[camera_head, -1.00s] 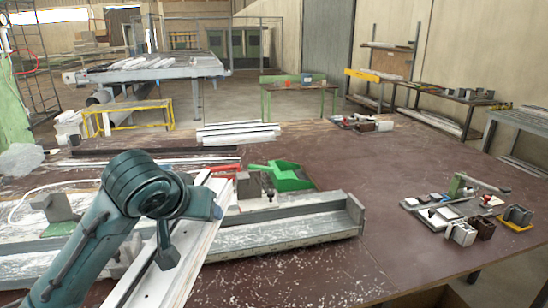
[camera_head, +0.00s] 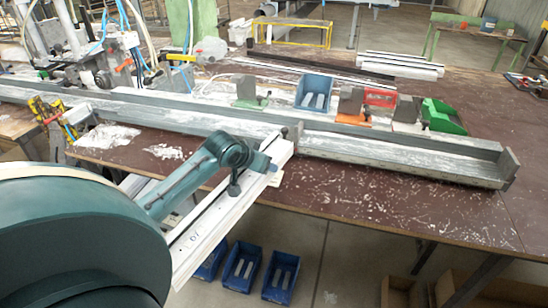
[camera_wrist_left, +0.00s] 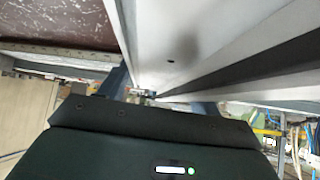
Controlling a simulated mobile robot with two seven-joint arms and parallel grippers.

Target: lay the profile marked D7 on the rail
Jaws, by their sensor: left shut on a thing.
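My left gripper (camera_head: 262,172) is shut on a long white profile (camera_head: 222,216) with a dark groove along it. A handwritten mark near its near half looks like D7. The profile slants from the lower left up to the rail's front side, its near part out over the floor beyond the table edge. In the left wrist view the profile (camera_wrist_left: 205,45) runs past the gripper (camera_wrist_left: 155,97). The rail (camera_head: 400,160) is a long grey channel across the table, with an upright end plate at its right end. I cannot tell whether the profile touches it. My right gripper is not in view.
Blue (camera_head: 314,92), red (camera_head: 380,97) and green (camera_head: 443,117) bins stand behind the rail. A machine with hoses (camera_head: 95,65) stands at the left. Several blue boxes (camera_head: 241,266) are on the floor below. The table's front right (camera_head: 400,205) is clear but for shavings.

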